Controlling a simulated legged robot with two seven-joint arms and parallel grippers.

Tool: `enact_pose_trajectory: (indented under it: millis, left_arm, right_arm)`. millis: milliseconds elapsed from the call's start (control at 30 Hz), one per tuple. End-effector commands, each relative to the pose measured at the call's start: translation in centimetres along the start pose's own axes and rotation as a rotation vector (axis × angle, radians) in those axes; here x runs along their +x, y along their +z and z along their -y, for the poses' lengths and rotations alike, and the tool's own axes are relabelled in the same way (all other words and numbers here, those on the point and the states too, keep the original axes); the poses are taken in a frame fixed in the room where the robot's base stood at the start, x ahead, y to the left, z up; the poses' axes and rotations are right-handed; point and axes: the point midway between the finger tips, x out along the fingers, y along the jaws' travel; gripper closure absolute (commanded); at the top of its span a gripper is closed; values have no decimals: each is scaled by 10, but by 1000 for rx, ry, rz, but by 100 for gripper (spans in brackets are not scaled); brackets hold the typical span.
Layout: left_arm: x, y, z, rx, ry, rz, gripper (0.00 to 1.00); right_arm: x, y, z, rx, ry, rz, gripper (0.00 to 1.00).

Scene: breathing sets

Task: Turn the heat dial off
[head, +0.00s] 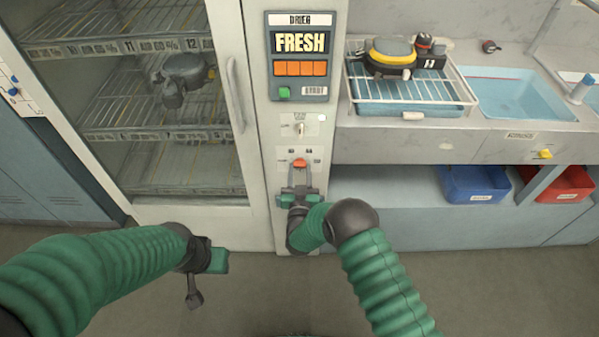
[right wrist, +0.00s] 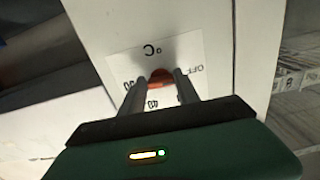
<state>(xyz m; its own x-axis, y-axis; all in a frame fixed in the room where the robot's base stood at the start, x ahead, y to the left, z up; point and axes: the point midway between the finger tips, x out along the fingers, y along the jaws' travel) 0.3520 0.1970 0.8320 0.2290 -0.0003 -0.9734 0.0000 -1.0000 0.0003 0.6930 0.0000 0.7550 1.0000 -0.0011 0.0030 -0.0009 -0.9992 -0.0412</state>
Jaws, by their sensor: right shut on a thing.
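The heat dial is an orange-red knob (head: 300,163) on a white scale plate on the cabinet's narrow front panel. In the right wrist view the dial (right wrist: 160,76) shows between my fingers, with "°C", numbers and "OFF" printed around it. My right gripper (head: 299,178) is at the panel, its two fingers (right wrist: 160,88) shut on the dial from either side. The fingers hide part of the dial, and its exact pointing cannot be told. My left gripper (head: 205,275) hangs low in front of the cabinet, away from the dial; whether its jaws are apart is unclear.
A key-like switch (head: 299,128) and a "FRESH" display (head: 300,43) sit above the dial. Left is the glass door (head: 150,110) with its handle (head: 235,95). Right are a wire rack (head: 420,98), a sink (head: 515,97), and blue (head: 475,184) and red (head: 567,186) bins.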

Motion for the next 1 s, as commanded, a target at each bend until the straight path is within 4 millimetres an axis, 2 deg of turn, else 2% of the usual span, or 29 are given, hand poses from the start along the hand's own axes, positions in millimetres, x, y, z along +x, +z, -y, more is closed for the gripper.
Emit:
enact_pose_trajectory:
  millis: [33, 633, 667, 833, 1000]
  left_arm:
    - [1, 0, 0, 0, 0, 0, 64]
    - [1, 0, 0, 0, 0, 0, 64]
    - [1, 0, 0, 0, 0, 0, 64]
    - [1, 0, 0, 0, 0, 0, 64]
    - [1, 0, 0, 0, 0, 0, 64]
  right_arm:
    - [-4, 8, 1, -16, -4, 19, 100]
    - [-4, 9, 0, -61, -4, 20, 100]
    - [-4, 9, 0, -61, -4, 20, 61]
    - [-3, 6, 0, -59, -3, 14, 40]
    - [-2, 3, 0, -58, -2, 8, 40]
